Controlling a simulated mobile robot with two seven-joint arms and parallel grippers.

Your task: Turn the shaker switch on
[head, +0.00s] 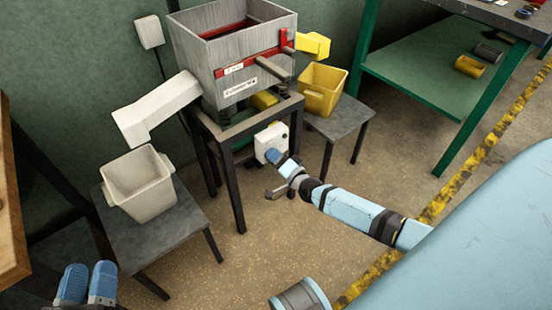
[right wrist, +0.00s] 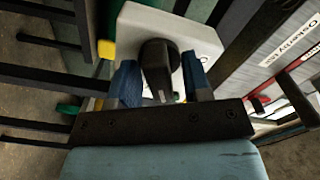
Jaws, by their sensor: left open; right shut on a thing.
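The shaker (head: 238,88) is a grey box with a red inside, on a dark stand. Its white switch box (head: 264,141) is at the front right leg of the stand. In the right wrist view the white switch box (right wrist: 196,38) carries a dark rotary knob (right wrist: 158,68). My right gripper (head: 275,156) is at the front of this box. Its blue fingers (right wrist: 160,82) are shut on the knob, one on each side; in the head view they hide the knob. My left gripper (head: 86,284) is open and empty at the lower left.
A cream bin (head: 140,184) stands on a low table at left under a white chute (head: 157,108). A yellow bin (head: 322,89) stands on another low table at right under a yellow chute (head: 313,45). A green-shelved bench (head: 430,80) is further right. The floor in front is mostly clear.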

